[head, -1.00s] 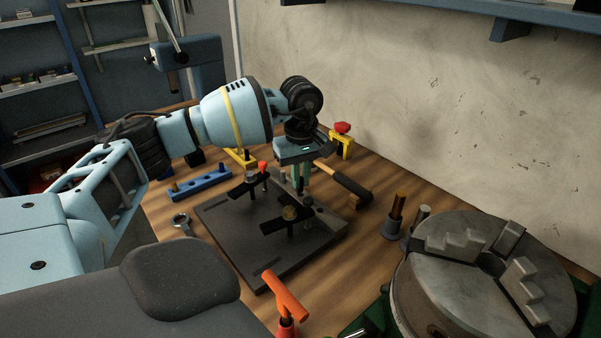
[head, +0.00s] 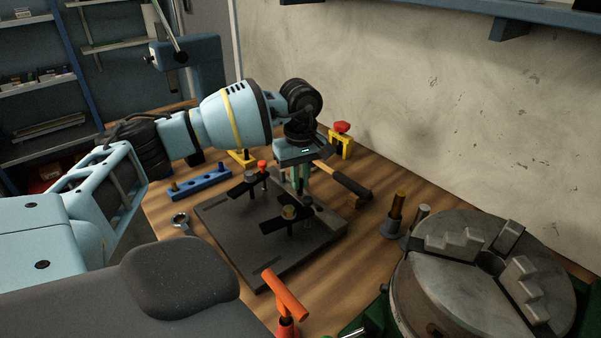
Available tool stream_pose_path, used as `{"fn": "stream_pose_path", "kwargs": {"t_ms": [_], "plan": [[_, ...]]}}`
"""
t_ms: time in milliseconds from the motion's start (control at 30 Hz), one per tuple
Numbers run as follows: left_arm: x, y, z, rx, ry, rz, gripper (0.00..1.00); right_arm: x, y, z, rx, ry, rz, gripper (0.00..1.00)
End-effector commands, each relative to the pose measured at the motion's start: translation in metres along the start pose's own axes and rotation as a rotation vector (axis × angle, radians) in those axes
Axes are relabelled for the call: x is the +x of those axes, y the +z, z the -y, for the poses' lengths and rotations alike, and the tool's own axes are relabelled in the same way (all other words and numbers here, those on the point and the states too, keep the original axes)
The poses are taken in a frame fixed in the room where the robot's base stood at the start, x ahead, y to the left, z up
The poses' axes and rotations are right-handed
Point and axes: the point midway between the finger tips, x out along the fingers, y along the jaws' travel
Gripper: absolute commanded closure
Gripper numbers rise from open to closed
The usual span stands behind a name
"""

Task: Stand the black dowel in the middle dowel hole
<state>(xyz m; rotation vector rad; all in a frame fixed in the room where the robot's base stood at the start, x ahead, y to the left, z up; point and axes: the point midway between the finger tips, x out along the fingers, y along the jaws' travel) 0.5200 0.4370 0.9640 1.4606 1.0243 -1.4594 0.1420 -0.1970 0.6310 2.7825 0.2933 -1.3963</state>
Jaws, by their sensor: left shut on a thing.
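My left gripper (head: 299,186) points down over the far right part of the dark fixture plate (head: 240,245). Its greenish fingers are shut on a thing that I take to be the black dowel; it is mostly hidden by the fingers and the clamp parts. I cannot tell whether its lower end touches the plate. The middle dowel hole cannot be made out. My right gripper is not in view.

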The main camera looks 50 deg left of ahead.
Motion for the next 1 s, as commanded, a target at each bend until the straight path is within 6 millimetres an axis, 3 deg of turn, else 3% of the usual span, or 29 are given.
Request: {"fn": "stream_pose_path", "kwargs": {"t_ms": [1000], "plan": [[0.0064,0.0002,-0.0001,0.001,0.000,0.000,1.00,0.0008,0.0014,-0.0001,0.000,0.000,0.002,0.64]]}}
